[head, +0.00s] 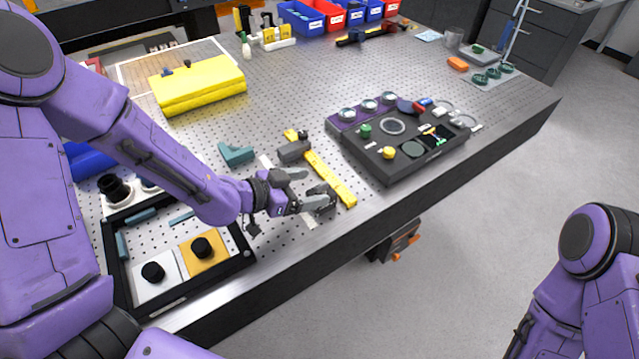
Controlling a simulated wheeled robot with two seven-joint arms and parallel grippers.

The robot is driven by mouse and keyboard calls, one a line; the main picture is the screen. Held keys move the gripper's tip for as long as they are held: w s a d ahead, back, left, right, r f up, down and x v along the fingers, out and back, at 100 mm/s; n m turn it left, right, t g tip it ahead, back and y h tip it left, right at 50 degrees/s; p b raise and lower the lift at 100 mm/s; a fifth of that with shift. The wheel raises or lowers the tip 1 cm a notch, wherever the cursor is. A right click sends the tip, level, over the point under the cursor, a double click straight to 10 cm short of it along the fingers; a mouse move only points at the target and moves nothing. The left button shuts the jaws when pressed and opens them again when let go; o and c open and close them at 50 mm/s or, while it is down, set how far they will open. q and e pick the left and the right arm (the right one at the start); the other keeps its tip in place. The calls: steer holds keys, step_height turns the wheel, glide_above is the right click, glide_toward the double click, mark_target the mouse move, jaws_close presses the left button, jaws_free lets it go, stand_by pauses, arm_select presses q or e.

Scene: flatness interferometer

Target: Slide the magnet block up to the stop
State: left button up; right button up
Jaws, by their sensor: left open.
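A dark grey block (293,151), which may be the magnet block, sits beside the upper part of a yellow bar (335,182) on the perforated metal table. A teal L-shaped piece (236,154) stands to the left of it. I cannot tell for sure which part is the stop. My left gripper (318,187) is open, its fingers pointing right near the lower half of the yellow bar. It is nearer the table's front edge than the grey block, and apart from it. Only part of my right arm shows at the lower right; its gripper is not visible.
A black tray (387,170) with knobs and round parts stands right of the yellow bar. A black-framed tray (245,262) with white and orange plates lies front left. The table's middle is mostly clear.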

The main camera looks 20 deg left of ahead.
mark_target(323, 186)
arm_select(q)
steer(key=x, duration=0.3)
steer(key=shift+s+d+r, duration=0.1)
steer(key=shift+d+r, duration=0.05)
steer(key=shift+d, duration=0.15)
steer(key=shift+w+d+f+p, duration=0.25)
steer(key=shift+w+f+p, duration=0.1)
steer(key=shift+w, duration=0.2)
steer(key=shift+s+r, duration=0.1)
steer(key=shift+s, duration=0.05)
steer(key=c, duration=0.5)
jaws_close()
